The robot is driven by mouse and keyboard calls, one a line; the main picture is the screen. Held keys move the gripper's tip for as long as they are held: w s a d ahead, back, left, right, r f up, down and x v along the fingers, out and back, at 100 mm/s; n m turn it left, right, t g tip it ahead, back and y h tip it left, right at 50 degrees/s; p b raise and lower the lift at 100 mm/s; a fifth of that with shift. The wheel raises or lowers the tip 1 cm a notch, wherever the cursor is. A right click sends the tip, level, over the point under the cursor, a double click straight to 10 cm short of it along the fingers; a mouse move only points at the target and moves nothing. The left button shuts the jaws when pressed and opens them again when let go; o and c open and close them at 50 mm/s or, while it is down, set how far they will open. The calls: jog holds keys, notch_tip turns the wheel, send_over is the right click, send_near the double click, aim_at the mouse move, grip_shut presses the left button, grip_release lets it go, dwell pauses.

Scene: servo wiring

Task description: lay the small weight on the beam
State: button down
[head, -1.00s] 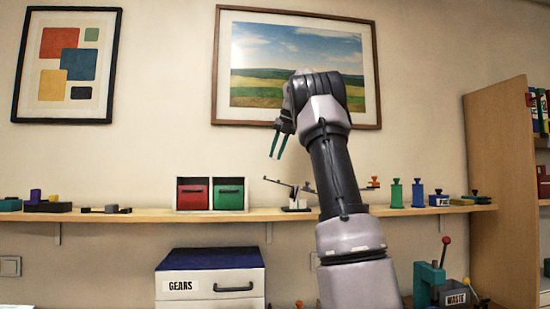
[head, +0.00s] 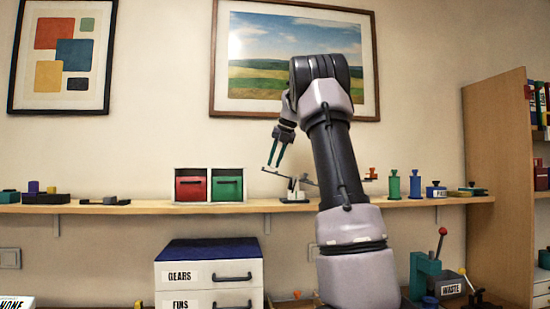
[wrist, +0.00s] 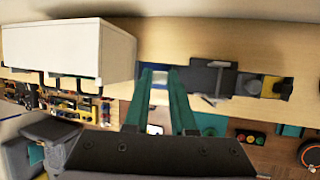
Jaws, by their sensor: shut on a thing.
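The balance (head: 294,197) stands on the wall shelf with a pale foot and a thin tilted beam (head: 304,182). The beam's left end is up and its right part runs behind my arm. My gripper (head: 273,168) points down right at the raised left end of the beam; contact cannot be told. In the wrist view its teal fingers (wrist: 160,80) stand slightly apart, with a small pale patch between the tips. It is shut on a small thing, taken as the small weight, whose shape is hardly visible.
A white box with a red bin (head: 191,188) and a green bin (head: 228,188) stands left of the balance. An orange piece (head: 372,173) and blue-green weights (head: 415,184) stand to the right. A drawer cabinet (head: 210,280) is below the shelf.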

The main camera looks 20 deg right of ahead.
jog(key=c, duration=0.7)
grip_release()
jog(key=v, duration=1)
jog(key=shift+s+r, duration=0.2)
jog(key=shift+r, duration=0.15)
jog(key=s+a+f+n+t, duration=0.1)
jog(key=s+a+f+n, duration=0.4)
jog(key=s+n, duration=0.45)
jog(key=s+a+f+n, duration=0.3)
jog(key=s+a+n, duration=0.5)
jog(key=n, duration=0.2)
jog(key=s+a+f+n, duration=0.2)
jog(key=s+f+n, duration=0.2)
jog(key=f+n, duration=0.1)
jog(key=s+a+f+n, duration=0.2)
jog(key=s+f+n, duration=0.3)
jog(key=n, duration=0.1)
jog(key=s+a+f+n, duration=0.3)
jog(key=s+f+n, duration=0.1)
jog(key=f+n, duration=0.1)
jog(key=shift+s+a+t, duration=0.1)
jog(key=shift+s+t, duration=0.25)
jog(key=shift+t, duration=0.05)
